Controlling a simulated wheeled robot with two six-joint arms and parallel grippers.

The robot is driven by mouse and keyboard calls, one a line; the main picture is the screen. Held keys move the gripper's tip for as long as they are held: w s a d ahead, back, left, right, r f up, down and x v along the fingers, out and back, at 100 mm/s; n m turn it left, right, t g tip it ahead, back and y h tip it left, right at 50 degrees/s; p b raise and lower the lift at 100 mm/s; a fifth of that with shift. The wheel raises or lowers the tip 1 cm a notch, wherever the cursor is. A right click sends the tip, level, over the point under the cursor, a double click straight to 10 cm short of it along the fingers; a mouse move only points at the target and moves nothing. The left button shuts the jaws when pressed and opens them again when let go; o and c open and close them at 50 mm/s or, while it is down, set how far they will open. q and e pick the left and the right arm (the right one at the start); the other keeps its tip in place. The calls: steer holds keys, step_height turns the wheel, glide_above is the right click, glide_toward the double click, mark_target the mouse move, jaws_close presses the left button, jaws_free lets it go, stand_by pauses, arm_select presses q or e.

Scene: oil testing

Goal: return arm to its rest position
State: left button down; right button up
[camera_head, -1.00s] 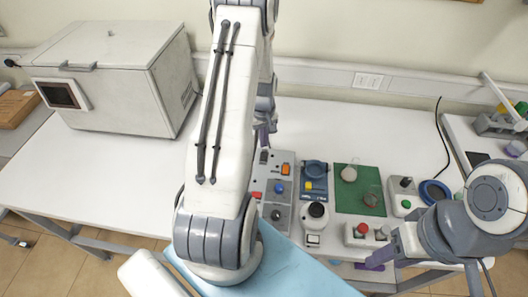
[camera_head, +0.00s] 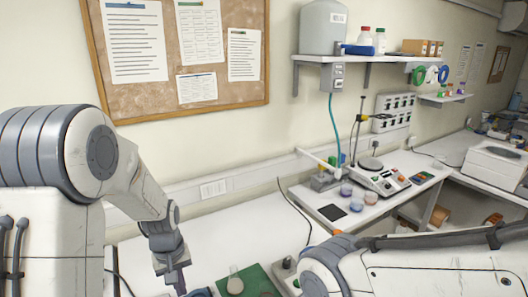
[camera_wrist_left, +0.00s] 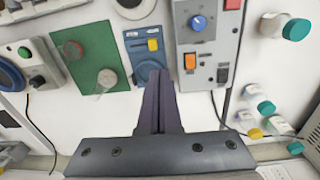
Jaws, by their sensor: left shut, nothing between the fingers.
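My left arm comes in from the left in the head view and hangs down at the wrist. My left gripper (camera_head: 172,278) is low in that view, above the table near the green mat (camera_head: 258,280). In the left wrist view its dark fingers (camera_wrist_left: 158,100) are together with nothing between them. They point toward the blue device (camera_wrist_left: 148,50) and the grey control panel (camera_wrist_left: 205,60). My right arm crosses the lower right of the head view, and its gripper is out of view.
A flask (camera_head: 235,284) stands on the green mat. A side bench (camera_head: 330,215) carries a hotplate-like instrument (camera_head: 378,176) and small coloured jars. A wall shelf (camera_head: 350,62) holds a grey tank (camera_head: 323,26). Several teal-capped bottles (camera_wrist_left: 266,108) show in the left wrist view.

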arm_select(q)
steer(key=s+d+r+m+b, duration=0.25)
steer(key=s+d+m, duration=0.35)
steer(key=d, duration=0.5)
steer(key=s+d+m+b, duration=0.2)
steer(key=s+d+m, duration=0.1)
steer(key=s, duration=0.4)
steer(key=s+d+m+b, duration=0.2)
steer(key=s+d+m, duration=0.1)
steer(key=s, duration=0.5)
steer(key=shift+s+m+h, duration=0.3)
steer(key=shift+m+h, duration=0.1)
steer(key=shift+m, duration=0.2)
arm_select(e)
step_height(320, 180, down, 8)
arm_select(q)
steer(key=shift+d, duration=0.1)
arm_select(e)
steer(key=shift+s+f, duration=0.1)
steer(key=shift+s, duration=0.05)
